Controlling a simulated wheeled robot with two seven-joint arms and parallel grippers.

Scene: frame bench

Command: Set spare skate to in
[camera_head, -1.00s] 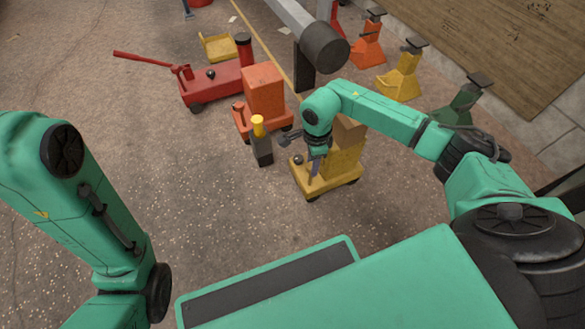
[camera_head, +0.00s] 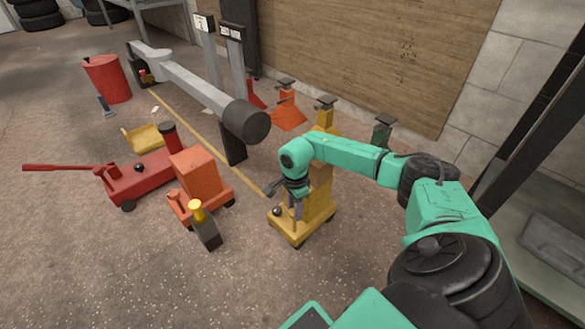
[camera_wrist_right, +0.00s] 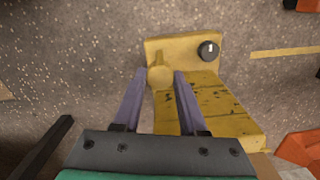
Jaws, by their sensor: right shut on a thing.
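A yellow wheeled skate (camera_head: 288,229) with a raised block at its back stands on the floor in the head view, left of my right forearm. It also shows in the right wrist view (camera_wrist_right: 222,108), with a dark round knob (camera_wrist_right: 208,50) on its front plate. My right gripper (camera_wrist_right: 160,80) is over the front plate, its two fingers shut on a small yellow handle (camera_wrist_right: 160,68) there. In the head view the gripper (camera_head: 296,207) hides part of the skate. A similar orange skate (camera_head: 199,175) stands to the left. My left gripper is not in view.
A grey beam (camera_head: 195,85) with a dark round end runs above the floor behind the skates. A red jack (camera_head: 150,178), a yellow-topped dark post (camera_head: 206,230) and several coloured stands, one orange (camera_head: 288,110), are nearby. The front left floor is clear.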

